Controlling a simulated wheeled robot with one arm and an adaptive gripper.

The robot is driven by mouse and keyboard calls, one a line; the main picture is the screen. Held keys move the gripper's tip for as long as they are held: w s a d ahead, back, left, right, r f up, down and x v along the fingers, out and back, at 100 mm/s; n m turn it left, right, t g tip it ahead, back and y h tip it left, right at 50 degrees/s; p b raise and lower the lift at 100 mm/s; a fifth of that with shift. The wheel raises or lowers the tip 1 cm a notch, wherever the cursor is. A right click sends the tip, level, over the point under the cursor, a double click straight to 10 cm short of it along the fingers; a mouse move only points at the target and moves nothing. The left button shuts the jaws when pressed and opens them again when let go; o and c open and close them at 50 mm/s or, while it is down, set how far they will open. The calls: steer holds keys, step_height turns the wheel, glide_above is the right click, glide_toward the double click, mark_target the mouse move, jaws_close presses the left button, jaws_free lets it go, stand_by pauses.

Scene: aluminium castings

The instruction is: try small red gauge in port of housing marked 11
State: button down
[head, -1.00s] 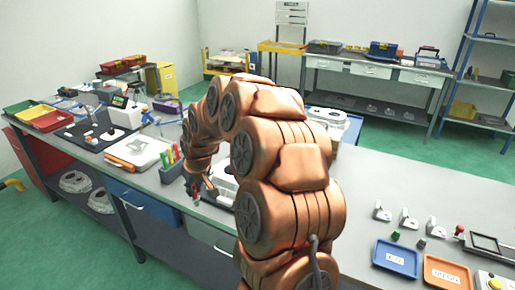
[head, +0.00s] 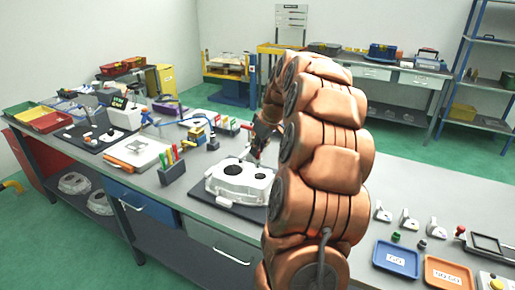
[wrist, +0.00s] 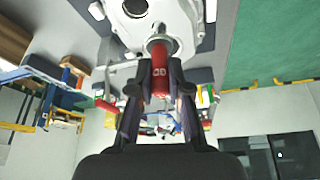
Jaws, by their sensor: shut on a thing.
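My gripper (wrist: 158,82) is shut on the red gauge (wrist: 161,62), a red cylinder with a pale mark on its side. The gauge's grey metal end points at the pale cast housing (wrist: 185,22) in the wrist view. In the head view my gripper (head: 258,147) is above the back right part of the housing (head: 232,190), close to a dark port (head: 259,171). I cannot tell whether the gauge's end is inside the port or just above it. The housing lies on a dark mat (head: 228,203) and has a larger round opening on its left. I cannot read its number.
A stand with coloured handles (head: 171,163) is left of the housing. At the right are a blue tray (head: 397,259), an orange tray (head: 447,272) and several small metal brackets.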

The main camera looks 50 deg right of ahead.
mark_target(258, 166)
steer(key=shift+f+b, duration=0.1)
steer(key=shift+b, duration=0.35)
steer(key=shift+s+f, duration=0.1)
steer(key=shift+f, duration=0.05)
steer(key=shift+f+b, duration=1.75)
steer(key=shift+f, duration=0.95)
steer(key=shift+b, duration=1.25)
stand_by(0.5)
steer(key=shift+f+b, duration=0.5)
steer(key=shift+f, duration=0.25)
stand_by(1.6)
steer(key=shift+r, duration=0.1)
